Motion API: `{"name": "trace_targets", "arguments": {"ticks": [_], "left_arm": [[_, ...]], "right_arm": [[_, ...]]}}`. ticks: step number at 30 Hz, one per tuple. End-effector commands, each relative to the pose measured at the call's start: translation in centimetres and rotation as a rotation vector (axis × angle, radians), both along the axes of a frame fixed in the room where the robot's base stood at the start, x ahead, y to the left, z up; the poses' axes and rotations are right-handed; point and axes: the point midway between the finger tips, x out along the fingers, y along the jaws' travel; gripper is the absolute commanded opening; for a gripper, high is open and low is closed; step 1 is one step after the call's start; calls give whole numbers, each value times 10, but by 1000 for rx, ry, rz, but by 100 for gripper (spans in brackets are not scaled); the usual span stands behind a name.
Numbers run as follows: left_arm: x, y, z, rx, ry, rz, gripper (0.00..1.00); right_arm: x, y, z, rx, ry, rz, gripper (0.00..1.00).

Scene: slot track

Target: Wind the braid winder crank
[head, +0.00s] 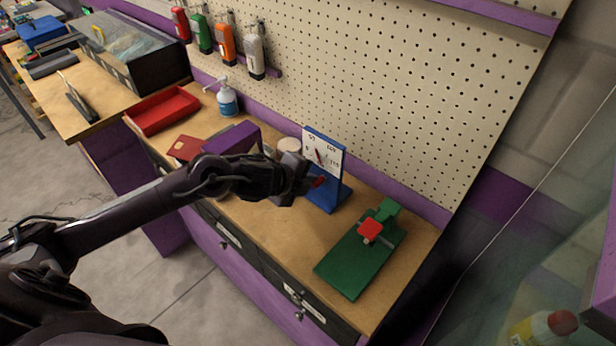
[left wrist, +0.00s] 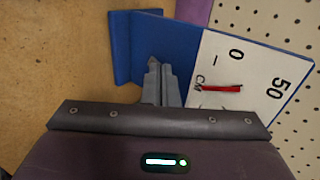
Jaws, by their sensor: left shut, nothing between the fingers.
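A blue stand (head: 328,198) with a white dial plate (head: 324,157) stands upright on the bench. The dial has numbers and a red pointer, and it also shows in the left wrist view (left wrist: 265,72). My left gripper (head: 308,186) is shut and empty, just in front of the blue stand at its left. In the left wrist view its fingers (left wrist: 160,75) overlap the blue part in the picture; I cannot tell whether they touch it. A small red part (head: 319,182) shows at the fingertips, perhaps a crank knob. The rest of any crank is hidden. My right gripper is out of view.
A green board (head: 345,268) with a red block (head: 370,230) lies at the bench's right end. A purple box (head: 235,137), a red tray (head: 163,110) and a pump bottle (head: 227,102) stand to the left. A pegboard (head: 370,80) rises behind.

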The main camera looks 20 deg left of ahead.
Motion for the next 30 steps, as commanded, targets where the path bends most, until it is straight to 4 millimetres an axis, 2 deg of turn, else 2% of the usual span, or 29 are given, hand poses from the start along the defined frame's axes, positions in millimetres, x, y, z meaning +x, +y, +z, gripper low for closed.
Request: {"name": "trace_targets", "arguments": {"ticks": [4,30], "left_arm": [[-2,-7,1,-2,-1,-2,0],[-6,-18,-1,-3,-1,-3,0]], "right_arm": [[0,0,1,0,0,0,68],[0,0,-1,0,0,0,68]]}}
